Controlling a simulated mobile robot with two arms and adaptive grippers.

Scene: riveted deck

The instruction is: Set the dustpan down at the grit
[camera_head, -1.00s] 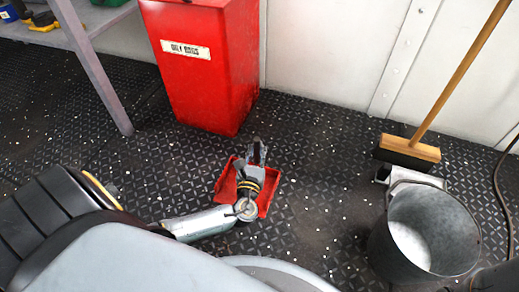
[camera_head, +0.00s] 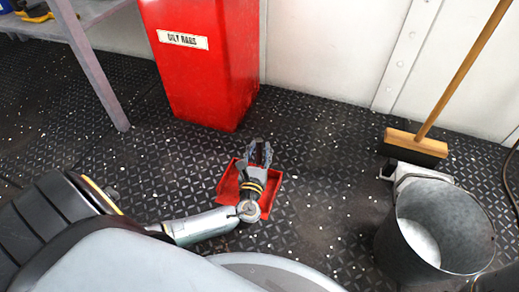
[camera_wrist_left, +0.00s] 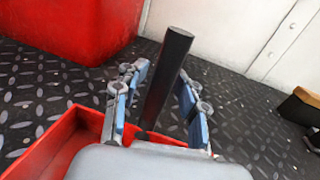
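The red dustpan (camera_head: 228,187) lies on the dark tread-plate floor in front of the red bin; it also shows in the left wrist view (camera_wrist_left: 60,145). Its black handle (camera_wrist_left: 165,80) stands up, tilted, between the blue-padded fingers of my left gripper (camera_head: 260,152). In the left wrist view the left gripper (camera_wrist_left: 160,95) is open, with gaps visible beside the handle. Pale grit specks (camera_head: 330,171) are scattered over the floor around the pan. My gripper and wrist hide the middle of the pan. My right gripper is out of view.
The red oily-rags bin (camera_head: 205,80) stands just behind the pan. A broom (camera_head: 415,143) leans on the wall at right, with a metal bucket (camera_head: 432,230) in front. A bench leg (camera_head: 95,75) is at left.

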